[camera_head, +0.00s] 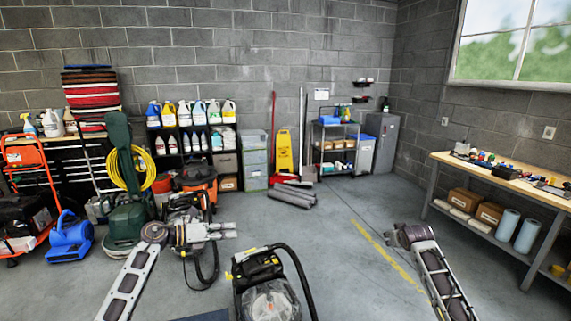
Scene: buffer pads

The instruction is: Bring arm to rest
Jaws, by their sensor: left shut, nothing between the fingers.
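My left gripper (232,230) is in the lower left middle, at the end of my left arm, which rises from the bottom edge and bends right. Its fingers point right and are closed with nothing between them. It appears in front of the floor machines, above the open floor. My right arm (436,272) rises from the lower right to a dark joint (410,236). No fingers of my right gripper can be made out there. A stack of red, black and striped round pads (90,98) stands on the workbench at the left wall.
A black and yellow vacuum (262,285) stands at the bottom centre, close to my left gripper. A green floor machine (121,190) and blue blower (70,238) are at left. A wooden workbench (520,185) lines the right wall. The middle floor (320,225) is clear.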

